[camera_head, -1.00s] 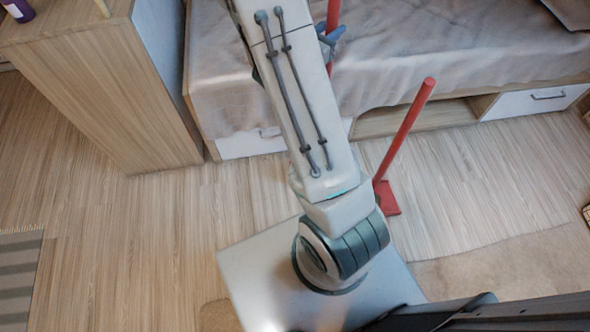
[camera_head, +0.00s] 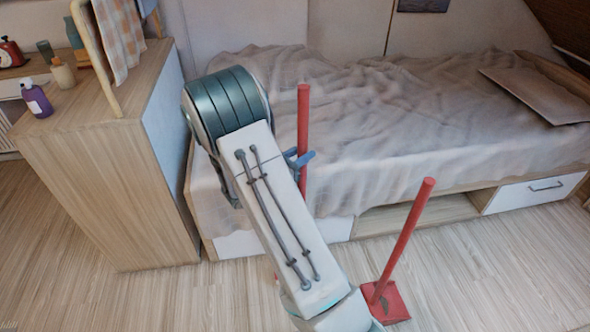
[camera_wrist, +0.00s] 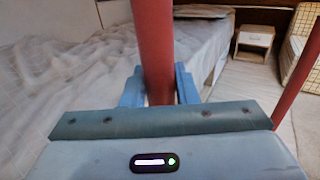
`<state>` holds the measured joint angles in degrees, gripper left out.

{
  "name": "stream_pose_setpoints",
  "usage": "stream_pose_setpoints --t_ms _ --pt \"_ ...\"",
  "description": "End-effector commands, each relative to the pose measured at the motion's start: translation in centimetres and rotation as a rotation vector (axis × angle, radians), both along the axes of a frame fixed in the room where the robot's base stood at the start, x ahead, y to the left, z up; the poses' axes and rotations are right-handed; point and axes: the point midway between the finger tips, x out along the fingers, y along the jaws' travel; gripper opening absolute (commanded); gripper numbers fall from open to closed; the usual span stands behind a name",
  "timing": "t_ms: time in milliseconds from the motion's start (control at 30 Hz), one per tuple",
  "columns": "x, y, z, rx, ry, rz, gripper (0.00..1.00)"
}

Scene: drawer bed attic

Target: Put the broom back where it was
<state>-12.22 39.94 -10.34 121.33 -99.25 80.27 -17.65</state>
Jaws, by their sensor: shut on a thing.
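The broom's red handle (camera_head: 303,120) stands nearly upright in front of the bed in the head view. My gripper's blue fingers (camera_head: 301,158) are shut on it below its top end. In the wrist view the red handle (camera_wrist: 153,45) passes between the two blue fingers (camera_wrist: 160,88). My arm hides the broom's lower end. A second red pole with a flat red pan at its foot, seemingly a dustpan (camera_head: 390,302), stands on the floor to the right, apart from the gripper. Its handle, leaning right, also shows at the wrist view's right edge (camera_wrist: 298,75).
The bed (camera_head: 400,130) with a rumpled cover lies behind the broom, with an open recess and a white drawer (camera_head: 533,191) beneath. A wooden cabinet (camera_head: 110,190) with bottles on top stands left. Floor is clear at right (camera_head: 500,260). The wrist view shows a small nightstand (camera_wrist: 252,42).

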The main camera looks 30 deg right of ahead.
Motion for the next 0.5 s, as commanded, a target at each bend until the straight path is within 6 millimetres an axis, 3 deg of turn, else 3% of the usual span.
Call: stream_pose_setpoints --t_ms 267,500 --pt "1.0 1.5 -1.4 -0.003 0.000 -0.002 0.04" --pt "1.0 1.5 -4.7 -0.002 0.003 -0.001 0.04"
